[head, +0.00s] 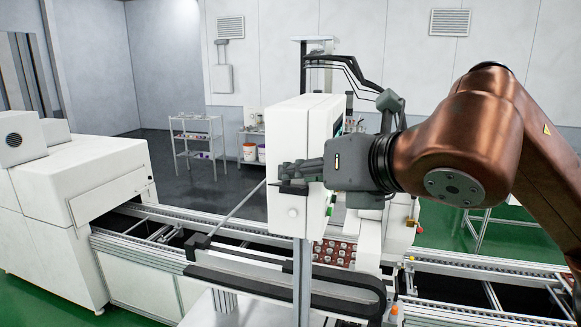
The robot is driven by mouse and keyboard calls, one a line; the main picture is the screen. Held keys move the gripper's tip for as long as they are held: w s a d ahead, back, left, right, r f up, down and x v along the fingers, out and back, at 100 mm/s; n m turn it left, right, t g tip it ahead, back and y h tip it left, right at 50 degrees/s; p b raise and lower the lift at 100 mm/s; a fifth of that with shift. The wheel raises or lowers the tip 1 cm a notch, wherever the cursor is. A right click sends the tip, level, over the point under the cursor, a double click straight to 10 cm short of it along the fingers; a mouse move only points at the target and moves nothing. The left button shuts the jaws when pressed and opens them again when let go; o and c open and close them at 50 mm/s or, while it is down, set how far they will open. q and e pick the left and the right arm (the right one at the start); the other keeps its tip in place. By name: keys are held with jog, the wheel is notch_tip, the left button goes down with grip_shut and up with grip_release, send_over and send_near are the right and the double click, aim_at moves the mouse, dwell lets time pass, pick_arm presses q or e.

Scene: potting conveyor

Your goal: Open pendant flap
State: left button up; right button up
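The pendant is a white upright box (290,130) on a grey post in the middle of the head view. No flap standing open is visible, and I cannot make out a flap's edge. My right gripper (284,180) comes in from the right and lies across this side of the box, above the knob. Its fingers overlap the box's side; contact with it is unclear. I cannot tell whether the fingers are apart or closed on something. My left gripper is out of view.
A conveyor (450,257) runs across behind the pendant, with a white machine (85,190) at left. A tray of small round parts (335,254) sits behind the post. A dark horizontal beam (270,285) and thin rod (233,212) are near the box. Shelves (197,137) stand far back.

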aim_at(291, 186)
jog(key=p+x, duration=0.1)
jog(key=x, duration=0.2)
jog(key=shift+w+f, duration=0.1)
jog(key=shift+w, duration=0.2)
jog(key=shift+w+a+f, duration=0.1)
jog(key=shift+a, duration=0.05)
grip_shut()
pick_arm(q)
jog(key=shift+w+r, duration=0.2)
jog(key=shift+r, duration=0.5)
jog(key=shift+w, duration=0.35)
